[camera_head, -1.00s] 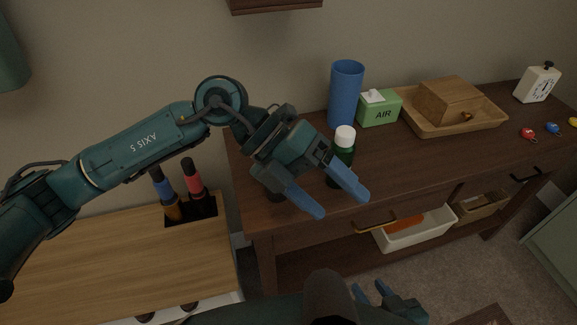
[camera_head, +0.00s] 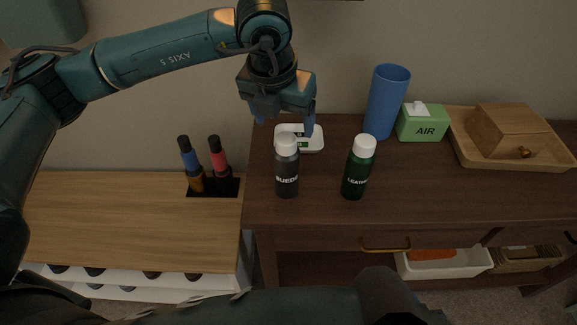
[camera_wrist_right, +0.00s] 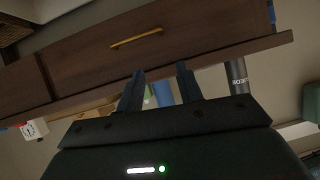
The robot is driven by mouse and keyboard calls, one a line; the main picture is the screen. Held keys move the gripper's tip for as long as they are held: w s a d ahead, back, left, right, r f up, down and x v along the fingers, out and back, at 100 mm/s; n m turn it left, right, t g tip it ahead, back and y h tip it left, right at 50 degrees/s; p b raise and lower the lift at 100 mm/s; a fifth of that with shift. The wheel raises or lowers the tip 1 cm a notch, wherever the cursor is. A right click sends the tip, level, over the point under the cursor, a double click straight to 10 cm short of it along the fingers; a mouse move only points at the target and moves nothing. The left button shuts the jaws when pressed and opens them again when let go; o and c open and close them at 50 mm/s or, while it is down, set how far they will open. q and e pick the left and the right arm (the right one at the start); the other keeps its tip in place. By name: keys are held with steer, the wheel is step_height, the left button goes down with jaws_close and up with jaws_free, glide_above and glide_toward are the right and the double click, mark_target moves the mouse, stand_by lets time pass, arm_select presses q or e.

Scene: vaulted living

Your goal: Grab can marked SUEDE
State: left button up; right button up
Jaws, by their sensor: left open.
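The can marked SUEDE (camera_head: 287,175) is dark grey with a white cap. It stands upright near the front left corner of the dark wooden sideboard (camera_head: 440,190). It also shows at the right of the right wrist view (camera_wrist_right: 237,77). My left gripper (camera_head: 284,119) is open and empty, pointing down above and behind the can, apart from it in the picture. My right gripper (camera_wrist_right: 159,72) is open and empty, below the sideboard's top edge and facing its drawer front.
A green can marked LEATHER (camera_head: 357,172) stands just right of the SUEDE can. A small white device (camera_head: 313,139) lies behind it. A blue cylinder (camera_head: 387,102), a green AIR box (camera_head: 422,124) and a wooden tray (camera_head: 475,155) stand farther right. A lower light-wood top (camera_head: 110,220) is at left.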

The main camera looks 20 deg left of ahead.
mark_target(286, 153)
arm_select(q)
steer(key=x, duration=0.4)
steer(key=shift+f, duration=0.35)
steer(key=shift+s+p+x, duration=0.2)
steer(key=shift+p+x, duration=0.05)
steer(key=shift+x, duration=0.65)
steer(key=shift+s+p+x, duration=0.2)
steer(key=shift+x, duration=0.65)
steer(key=shift+s+p+x, duration=0.2)
steer(key=shift+p+x, duration=0.05)
steer(key=shift+x, duration=0.65)
steer(key=shift+f, duration=0.2)
steer(key=shift+c, duration=0.5)
steer(key=shift+a, duration=0.1)
steer(key=c, duration=1.1)
